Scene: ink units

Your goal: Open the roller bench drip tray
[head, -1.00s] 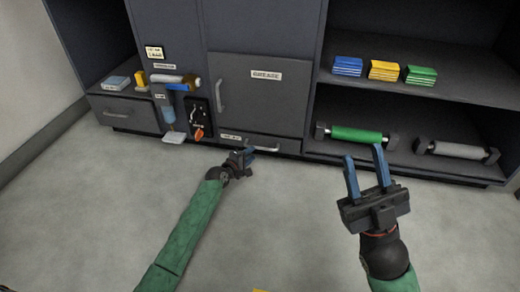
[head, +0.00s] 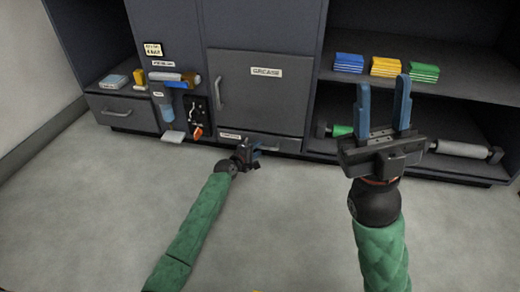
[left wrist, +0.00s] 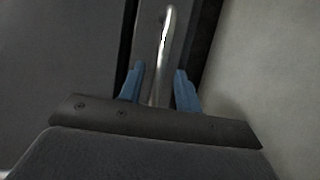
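The drip tray (head: 288,144) is the low, wide drawer front beneath the grease door, with a label at its upper left. It looks shut, flush with the cabinet. My left gripper (head: 249,147) is low in front of the tray at its handle. In the left wrist view the pale metal handle (left wrist: 163,50) runs between the two blue fingers of the left gripper (left wrist: 158,88). The fingers are apart, with gaps beside the handle. My right gripper (head: 383,88) is open and empty, raised before the right-hand shelves.
The grease door (head: 262,100) is closed above the tray. A panel with an orange knob (head: 198,131) is to its left. The green roller (head: 342,130) and grey roller (head: 460,149) lie on the lower right shelf. The floor in front is clear.

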